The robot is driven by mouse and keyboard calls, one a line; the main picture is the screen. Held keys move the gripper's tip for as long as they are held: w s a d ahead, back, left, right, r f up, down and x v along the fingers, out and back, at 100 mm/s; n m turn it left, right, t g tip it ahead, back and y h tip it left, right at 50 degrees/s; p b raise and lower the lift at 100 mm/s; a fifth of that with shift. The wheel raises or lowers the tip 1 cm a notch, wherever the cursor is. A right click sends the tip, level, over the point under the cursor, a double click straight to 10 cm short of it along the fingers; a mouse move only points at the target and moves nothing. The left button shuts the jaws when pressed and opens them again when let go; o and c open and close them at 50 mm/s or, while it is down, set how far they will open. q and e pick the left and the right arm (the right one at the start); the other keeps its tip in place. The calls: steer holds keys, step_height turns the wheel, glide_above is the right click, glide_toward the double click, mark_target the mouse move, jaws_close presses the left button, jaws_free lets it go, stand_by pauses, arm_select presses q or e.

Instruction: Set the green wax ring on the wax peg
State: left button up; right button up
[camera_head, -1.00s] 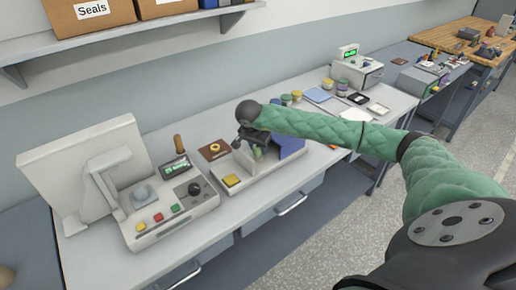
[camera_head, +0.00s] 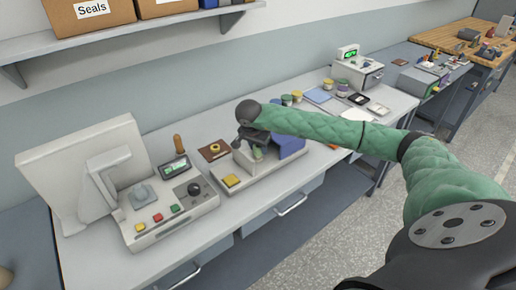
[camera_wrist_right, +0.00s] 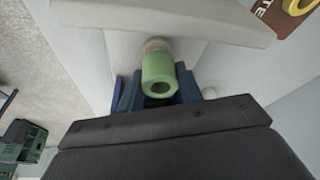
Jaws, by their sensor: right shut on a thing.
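My right gripper (camera_head: 254,141) is over the grey fixture (camera_head: 270,181) on the bench. It is shut on the green wax ring (camera_wrist_right: 158,78), a short green cylinder with a dark hole facing the right wrist camera. A little green of the ring also shows below the gripper in the head view. A pale beige round piece (camera_wrist_right: 156,45), possibly the wax peg, shows right at the ring's far end in the right wrist view. I cannot tell whether the ring is around it or only against it. My left gripper is not in view.
A brown plate (camera_head: 207,153) with a yellow ring lies behind the fixture. A blue block (camera_head: 291,147) stands at the fixture's right. A control box (camera_head: 165,215) with a joystick and buttons is on the left. The bench front is mostly clear.

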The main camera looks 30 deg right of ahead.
stand_by(0.3)
steer(key=shift+f+b, duration=1)
steer(key=o, duration=1)
steer(key=shift+r, duration=0.1)
steer(key=shift+o, duration=0.2)
steer(key=shift+a+r+b, duration=0.15)
steer(key=shift+r+b, duration=0.2)
steer(key=shift+r, duration=0.15)
steer(key=b+v, duration=0.2)
steer(key=v, duration=0.4)
steer(key=shift+r, duration=0.35)
steer(key=shift+s+a, duration=0.1)
steer(key=shift+s, duration=0.05)
